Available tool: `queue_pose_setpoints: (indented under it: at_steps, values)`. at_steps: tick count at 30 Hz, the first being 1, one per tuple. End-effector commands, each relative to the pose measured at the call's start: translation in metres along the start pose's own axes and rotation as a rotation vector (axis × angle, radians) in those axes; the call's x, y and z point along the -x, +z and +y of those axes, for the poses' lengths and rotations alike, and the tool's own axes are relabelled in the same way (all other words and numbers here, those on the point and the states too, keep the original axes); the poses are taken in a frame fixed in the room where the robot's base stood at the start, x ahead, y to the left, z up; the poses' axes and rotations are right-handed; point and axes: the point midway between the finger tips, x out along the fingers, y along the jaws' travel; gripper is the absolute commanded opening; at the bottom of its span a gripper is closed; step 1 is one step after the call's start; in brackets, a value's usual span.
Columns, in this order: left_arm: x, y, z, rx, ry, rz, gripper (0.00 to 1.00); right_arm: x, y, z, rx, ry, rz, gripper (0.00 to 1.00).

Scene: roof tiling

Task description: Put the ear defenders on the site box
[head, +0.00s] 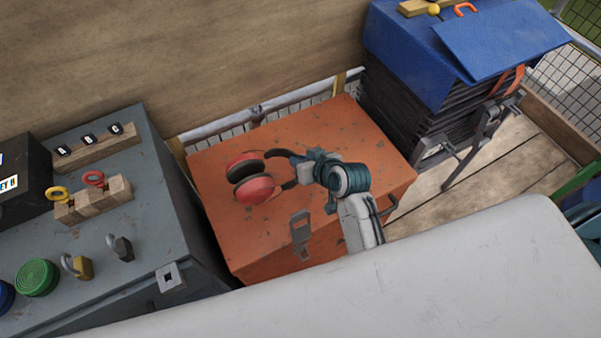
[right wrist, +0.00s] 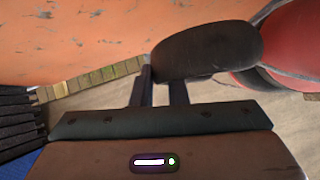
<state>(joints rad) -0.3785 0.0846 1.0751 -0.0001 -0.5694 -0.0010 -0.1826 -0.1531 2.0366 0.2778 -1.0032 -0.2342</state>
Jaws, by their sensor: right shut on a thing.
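The ear defenders (head: 256,188) have red cups with black cushions and a dark headband. They are over the left half of the orange site box (head: 345,140) lid; I cannot tell whether they touch it. My right gripper (head: 297,168) is at their right side, shut on them. In the right wrist view, the gripper fingers (right wrist: 160,88) meet the black part of the ear defenders (right wrist: 208,50), and the orange box surface (right wrist: 80,35) lies beyond. The fingertips are partly hidden by the ear defenders. My left gripper is not in view.
A grey box (head: 140,225) at the left carries padlocks, tape rolls and a key rack. A dark stack under a blue cover (head: 410,60) stands at the back right. A wooden wall (head: 180,60) closes the back. The box lid's right part is clear.

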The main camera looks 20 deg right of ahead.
Motion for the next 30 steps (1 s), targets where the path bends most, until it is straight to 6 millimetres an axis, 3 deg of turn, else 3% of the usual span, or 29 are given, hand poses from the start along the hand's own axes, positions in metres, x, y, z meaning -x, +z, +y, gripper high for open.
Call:
queue_pose_setpoints:
  at_steps: [3, 16, 27, 28, 30]
  values:
    - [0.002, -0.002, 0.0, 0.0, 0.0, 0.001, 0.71, -0.012, 0.017, 0.005, -0.003, 0.0, -0.001, 0.0]
    - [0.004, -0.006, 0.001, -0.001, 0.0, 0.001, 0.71, -0.039, 0.053, 0.016, -0.002, 0.001, 0.0, 0.0]
    - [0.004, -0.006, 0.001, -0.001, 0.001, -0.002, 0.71, -0.043, 0.057, 0.017, -0.003, 0.002, 0.002, 0.0]
    - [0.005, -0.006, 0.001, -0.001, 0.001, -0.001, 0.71, -0.042, 0.057, 0.017, -0.002, 0.002, 0.001, 0.19]
    - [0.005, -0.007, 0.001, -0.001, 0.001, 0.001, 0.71, -0.042, 0.057, 0.017, -0.002, 0.002, 0.001, 0.33]
